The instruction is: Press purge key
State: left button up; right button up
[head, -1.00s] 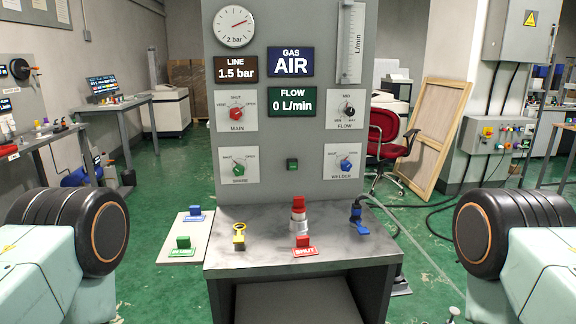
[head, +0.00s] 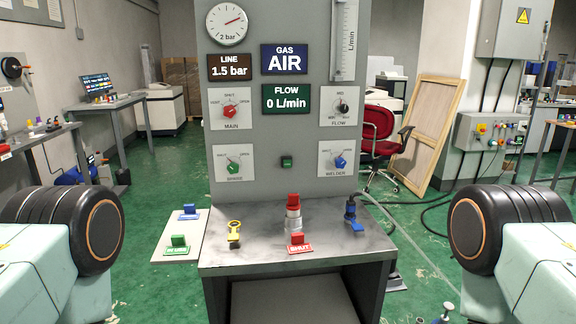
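A grey panel (head: 206,120) stands on a grey bench (head: 335,258) in front of me. A small green square key (head: 287,162) sits on the panel between the lower two dials; its label is not readable, so I cannot tell if it is the purge key. The lower-left dial has a green knob (head: 233,166) and the lower-right dial a blue knob (head: 340,161). The displays read line 1.5 bar, gas AIR and flow 0 L/min. Neither gripper is in view; only parts of my arms show at the left and right edges.
On the bench are a yellow tag-like part (head: 235,232), a red-topped fitting (head: 293,210), a red SHUT block (head: 298,239) and a blue fitting (head: 353,216). A side board (head: 170,236) holds green and blue blocks. A red chair (head: 377,135) stands behind right.

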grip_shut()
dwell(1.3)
